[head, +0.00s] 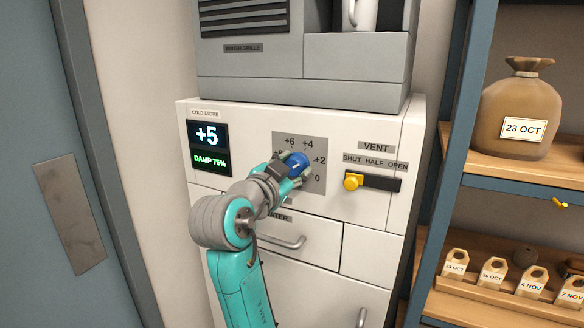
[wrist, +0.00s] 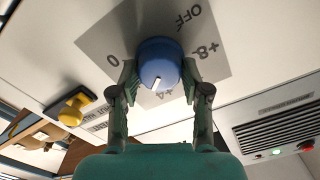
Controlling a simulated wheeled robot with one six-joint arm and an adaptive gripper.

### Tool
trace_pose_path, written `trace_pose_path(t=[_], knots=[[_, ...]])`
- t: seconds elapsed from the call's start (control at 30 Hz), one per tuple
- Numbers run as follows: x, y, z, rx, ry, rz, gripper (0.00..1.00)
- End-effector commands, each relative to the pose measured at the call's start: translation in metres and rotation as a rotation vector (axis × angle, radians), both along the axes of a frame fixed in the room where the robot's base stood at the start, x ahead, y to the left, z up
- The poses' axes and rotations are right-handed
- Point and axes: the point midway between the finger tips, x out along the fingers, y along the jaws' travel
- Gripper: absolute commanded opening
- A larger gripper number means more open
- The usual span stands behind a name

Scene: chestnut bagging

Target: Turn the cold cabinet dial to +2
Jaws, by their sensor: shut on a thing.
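The blue cold cabinet dial (head: 297,163) sits on a grey scale plate (head: 318,148) on the white cabinet front. The head view shows +6, +4, +2 and 0 on the plate. My gripper (wrist: 158,82) is shut on the dial, with one finger on each side. In the wrist view the dial (wrist: 158,60) has a white pointer line that points down, close to the +4 mark. The fingers cover part of the scale there. The cold store display (head: 208,136) reads +5, with DAMP 75% below it.
A yellow vent knob (head: 353,181) stands right of the dial, at the left end of its slot by SHUT. A drawer handle (head: 285,242) is below. A grey machine (head: 250,60) stands on top. Shelves at right hold a sack (head: 515,100) and small tagged bags.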

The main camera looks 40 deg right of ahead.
Motion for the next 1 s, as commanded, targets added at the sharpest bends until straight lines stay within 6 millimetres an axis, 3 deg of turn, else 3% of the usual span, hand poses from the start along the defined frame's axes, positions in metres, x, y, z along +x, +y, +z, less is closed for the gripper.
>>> trace_pose_path(t=[0.43, 1.0], knots=[[-0.0009, -0.0004, -0.0011, 0.094, -0.256, 0.001, 0.12], [-0.0011, -0.0004, -0.0014, 0.115, -0.312, 0.000, 0.12]])
